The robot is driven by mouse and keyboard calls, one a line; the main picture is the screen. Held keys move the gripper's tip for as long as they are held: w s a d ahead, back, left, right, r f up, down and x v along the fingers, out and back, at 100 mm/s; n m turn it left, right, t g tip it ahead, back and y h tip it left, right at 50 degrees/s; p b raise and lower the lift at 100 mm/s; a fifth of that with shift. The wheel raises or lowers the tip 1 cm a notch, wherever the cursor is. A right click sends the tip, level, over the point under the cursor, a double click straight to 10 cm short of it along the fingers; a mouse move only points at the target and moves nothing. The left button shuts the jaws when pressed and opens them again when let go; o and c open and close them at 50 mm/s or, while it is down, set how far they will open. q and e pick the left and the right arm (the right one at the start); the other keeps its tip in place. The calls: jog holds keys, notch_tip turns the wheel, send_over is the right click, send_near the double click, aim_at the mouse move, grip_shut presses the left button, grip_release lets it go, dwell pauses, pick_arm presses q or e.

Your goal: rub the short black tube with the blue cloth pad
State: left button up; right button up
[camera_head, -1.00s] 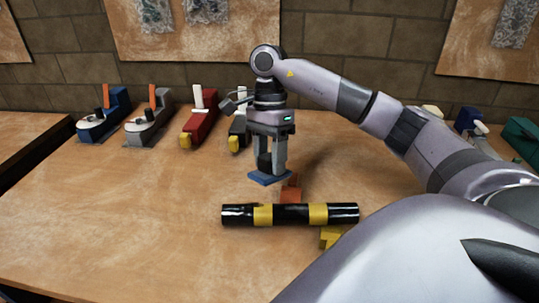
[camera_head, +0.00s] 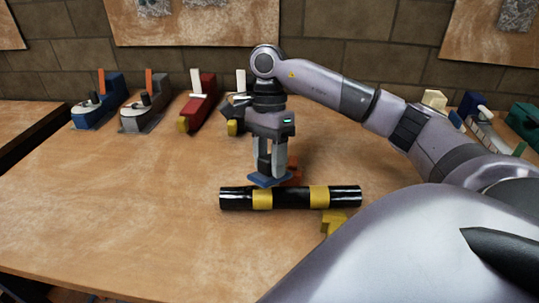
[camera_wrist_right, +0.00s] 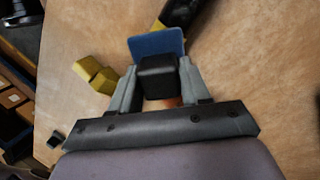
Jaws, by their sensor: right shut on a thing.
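The short black tube (camera_head: 290,198), with yellow bands, lies level across the middle of the table. In the right wrist view one black end of it (camera_wrist_right: 180,12) shows at the top. My right gripper (camera_head: 270,168) points down and is shut on the black grip block (camera_wrist_right: 158,76) of the blue cloth pad (camera_head: 270,182). The pad also shows in the wrist view (camera_wrist_right: 157,44). In the head view the pad is just at the tube's upper edge, left of its middle. I cannot tell whether they touch. My left gripper is not in view.
A yellow support (camera_head: 334,221) shows below the tube's right part, and an orange piece (camera_head: 295,170) behind the tube. The table (camera_head: 110,210) is clear at left.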

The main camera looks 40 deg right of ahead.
aim_at(252, 173)
jog(key=shift+b+x, duration=0.75)
jog(key=shift+x, duration=0.25)
jog(key=shift+a, duration=0.1)
jog(key=shift+w+a+r, duration=0.1)
jog(key=shift+w+a, duration=0.4)
jog(key=shift+w, duration=0.05)
jog(key=shift+w+a+p, duration=0.4)
jog(key=shift+w+a, duration=0.3)
jog(key=shift+w, duration=0.05)
jog(key=shift+w+a, duration=1.25)
jog(key=shift+a, duration=0.15)
jog(key=shift+w+a, duration=0.2)
jog(key=shift+a, duration=0.05)
jog(key=shift+d, duration=0.1)
jog(key=shift+s+d, duration=1.4)
jog(key=shift+s+d+b, duration=0.55)
jog(key=shift+s+d, duration=0.85)
